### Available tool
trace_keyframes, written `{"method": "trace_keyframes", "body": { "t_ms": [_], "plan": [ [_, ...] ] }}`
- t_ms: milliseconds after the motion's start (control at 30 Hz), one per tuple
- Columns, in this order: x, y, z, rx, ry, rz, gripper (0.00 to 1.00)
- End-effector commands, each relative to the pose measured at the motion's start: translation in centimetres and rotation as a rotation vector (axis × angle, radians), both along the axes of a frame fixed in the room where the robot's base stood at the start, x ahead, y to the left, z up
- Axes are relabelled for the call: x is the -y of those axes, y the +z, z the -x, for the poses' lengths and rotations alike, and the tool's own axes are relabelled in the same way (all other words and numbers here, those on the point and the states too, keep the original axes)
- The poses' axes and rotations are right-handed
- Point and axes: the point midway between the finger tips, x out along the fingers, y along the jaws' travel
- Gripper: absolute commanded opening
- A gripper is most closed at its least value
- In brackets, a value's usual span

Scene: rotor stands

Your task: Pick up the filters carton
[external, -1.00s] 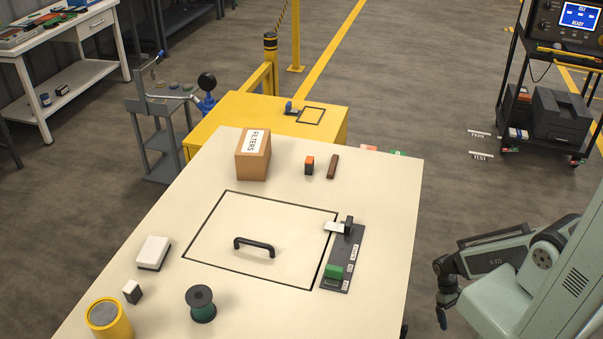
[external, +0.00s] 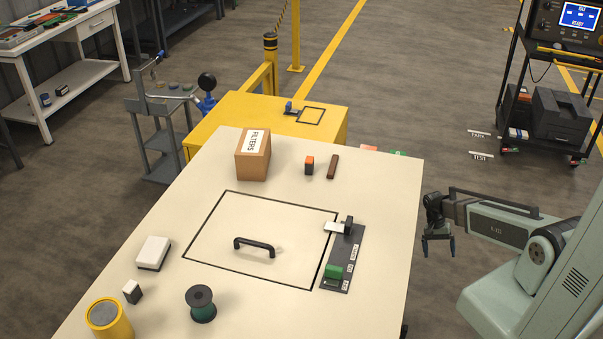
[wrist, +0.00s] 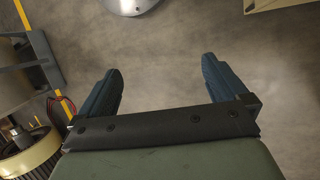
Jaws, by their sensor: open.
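The filters carton (external: 253,160) is a brown box with a white label reading FILTERS. It stands upright near the far left edge of the cream table in the external view. My gripper (external: 439,250) is open and empty, off the right side of the table, with its fingers pointing down. It is well apart from the carton. In the wrist view my gripper (wrist: 160,90) shows two spread dark fingers with only floor between them. The carton is not recognisable in the wrist view.
The cream table (external: 390,200) has a hatch with a black handle (external: 254,246) and a latch strip (external: 343,257). An orange-and-black block (external: 309,165) and a brown bar (external: 333,167) lie right of the carton. A green spool (external: 201,304) and yellow can (external: 108,318) stand in front.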

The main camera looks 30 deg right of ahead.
Motion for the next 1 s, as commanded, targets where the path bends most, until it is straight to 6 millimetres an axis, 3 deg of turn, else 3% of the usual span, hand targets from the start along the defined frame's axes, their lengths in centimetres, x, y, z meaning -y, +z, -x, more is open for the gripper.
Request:
{"method": "trace_keyframes", "body": {
  "t_ms": [33, 200, 500, 633, 833, 1000],
  "plan": [
    [1.3, 0.8, -1.9, 0.012, -0.053, 0.028, 1.00],
    [5.2, 4.4, -6.3, 0.036, -0.243, 0.123, 1.00],
    [12.3, 12.0, -12.8, 0.077, -0.569, 0.283, 1.00],
    [14.3, 15.6, -15.5, 0.097, -0.674, 0.335, 1.00],
    [14.0, 20.8, -20.2, 0.136, -0.739, 0.373, 1.00],
    [9.4, 25.2, -25.3, 0.183, -0.688, 0.360, 1.00]
  ]
}}
